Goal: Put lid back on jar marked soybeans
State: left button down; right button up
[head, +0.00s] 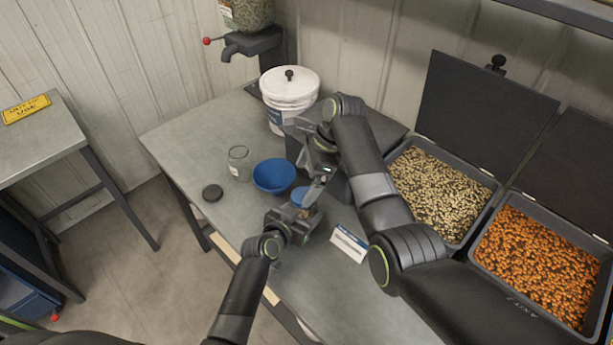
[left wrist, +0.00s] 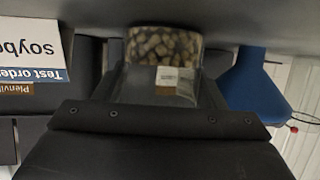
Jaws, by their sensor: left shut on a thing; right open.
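A clear jar of brownish beans stands in the left wrist view (left wrist: 165,52), with a small label too small to read. My left gripper (head: 293,221) is shut on this jar. In the head view the jar (head: 308,213) is mostly hidden by the grippers. A small round blue thing (head: 301,195) shows at its top; I cannot tell if it is a lid. My right gripper (head: 318,180) is open, just above and beside the blue thing. A dark round lid (head: 212,193) lies on the table at the left, near an empty glass jar (head: 239,163).
A blue bowl (head: 273,176) stands behind the jar, and a white bucket (head: 289,100) stands farther back. A card (head: 348,243) stands at the right; it partly reads "soyb" in the left wrist view (left wrist: 32,45). Bins of pale (head: 440,188) and orange seeds (head: 540,262) are at the right.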

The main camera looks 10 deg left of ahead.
jog(key=v, duration=1.2)
jog(key=shift+w+a, duration=0.1)
pick_arm(q)
jog(key=shift+c, duration=1.2)
grip_release()
jog(key=b+v, duration=0.3)
jog(key=v, duration=1.4)
jog(key=shift+s, duration=0.3)
pick_arm(e)
notch_tip(320, 180, down, 3)
jog(key=shift+r, duration=0.1)
